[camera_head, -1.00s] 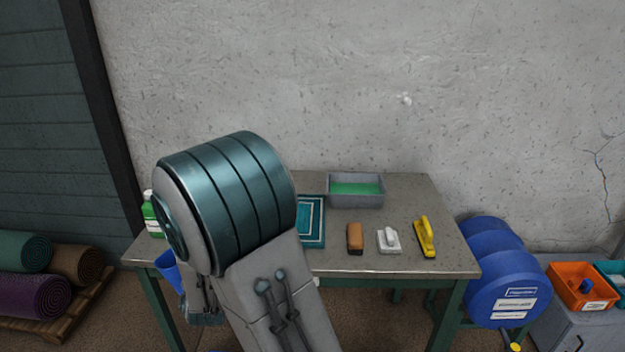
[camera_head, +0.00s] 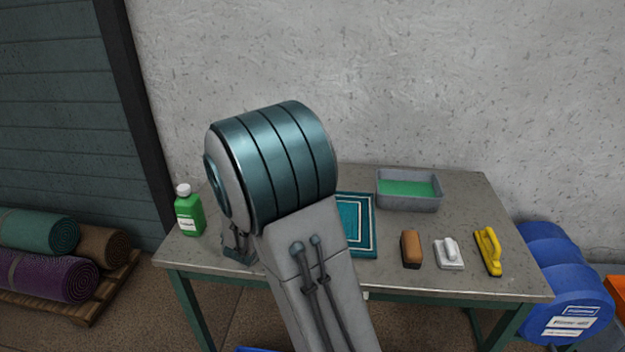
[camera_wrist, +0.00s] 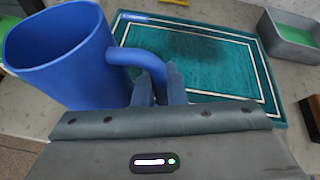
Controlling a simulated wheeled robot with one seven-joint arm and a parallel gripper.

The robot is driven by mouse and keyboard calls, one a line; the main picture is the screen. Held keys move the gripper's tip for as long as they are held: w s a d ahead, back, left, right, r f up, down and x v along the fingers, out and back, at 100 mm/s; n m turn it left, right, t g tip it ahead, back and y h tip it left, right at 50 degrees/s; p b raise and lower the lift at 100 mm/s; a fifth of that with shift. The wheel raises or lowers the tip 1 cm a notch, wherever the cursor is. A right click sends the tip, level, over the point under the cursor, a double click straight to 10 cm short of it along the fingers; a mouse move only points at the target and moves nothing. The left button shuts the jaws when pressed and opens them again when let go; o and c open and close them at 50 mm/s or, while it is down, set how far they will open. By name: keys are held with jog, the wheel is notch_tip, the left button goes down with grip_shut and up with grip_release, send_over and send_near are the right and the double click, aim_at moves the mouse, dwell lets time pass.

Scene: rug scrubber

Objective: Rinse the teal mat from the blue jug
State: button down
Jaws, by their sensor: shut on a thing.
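The blue jug (camera_wrist: 60,55) is at the left of the wrist view, with its open rim up and slightly tilted in the picture. My gripper (camera_wrist: 160,88) is shut on the jug's handle. The jug's inside shows no visible water. In the head view, the mat's right part (camera_head: 359,226) shows and my arm hides the rest.
A grey tray of green liquid (camera_head: 408,204) stands behind the mat's right side. A brown brush (camera_head: 411,249), a white scrubber (camera_head: 449,253) and a yellow brush (camera_head: 488,251) lie to the right on the table (camera_head: 450,285). A green bottle (camera_head: 189,213) stands at the left.

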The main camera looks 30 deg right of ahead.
jog(key=w+d+r+m+g+h, duration=0.1)
jog(key=d+m+g+h, duration=0.2)
jog(key=d+m, duration=0.3)
jog(key=w+d+r+m+g+h, duration=0.1)
jog(key=d+r+m+g+h, duration=0.1)
jog(key=d+m+g, duration=0.4)
jog(key=shift+w+d+r+m+h+b, duration=0.35)
jog(key=shift+d+h, duration=0.55)
jog(key=shift+d, duration=0.95)
